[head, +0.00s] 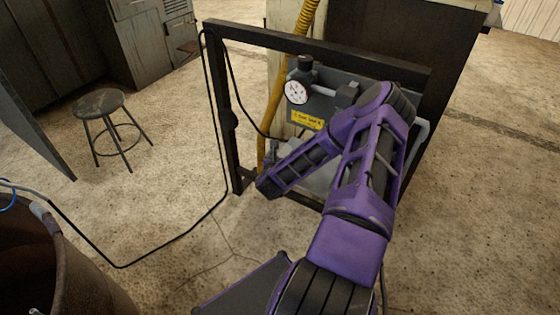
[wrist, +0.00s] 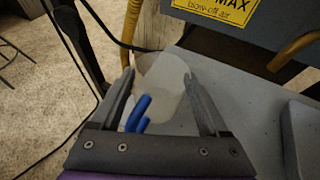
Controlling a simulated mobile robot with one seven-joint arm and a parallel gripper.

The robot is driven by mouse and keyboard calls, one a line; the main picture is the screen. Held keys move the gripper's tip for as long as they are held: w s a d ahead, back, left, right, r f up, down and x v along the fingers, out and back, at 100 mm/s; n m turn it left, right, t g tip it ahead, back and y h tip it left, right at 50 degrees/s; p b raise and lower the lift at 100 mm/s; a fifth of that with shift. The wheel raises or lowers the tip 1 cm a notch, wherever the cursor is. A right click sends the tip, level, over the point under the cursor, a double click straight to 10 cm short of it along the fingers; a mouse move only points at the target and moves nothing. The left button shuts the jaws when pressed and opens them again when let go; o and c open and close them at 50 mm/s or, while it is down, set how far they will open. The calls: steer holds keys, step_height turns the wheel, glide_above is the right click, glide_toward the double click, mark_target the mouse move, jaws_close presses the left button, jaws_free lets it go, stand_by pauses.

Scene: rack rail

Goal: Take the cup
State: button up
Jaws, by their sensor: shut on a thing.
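A pale, whitish cup (wrist: 168,70) shows in the wrist view between the two dark fingers of my gripper (wrist: 160,80), which is shut on it. Two short blue pieces (wrist: 138,113) show at the near side of the cup; I cannot tell whether they are part of it. The cup is beside the left edge of a grey surface (wrist: 235,85). In the head view my purple arm covers much of this area, and I cannot make out the cup clearly there.
A dark frame (head: 222,110) surrounds a machine with a round gauge (head: 296,92) and a yellow label (head: 307,119). A black cable (head: 170,252) runs over the floor. A stool (head: 100,103) and a rusty barrel (head: 75,270) stand left.

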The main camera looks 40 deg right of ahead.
steer(key=shift+c, duration=1)
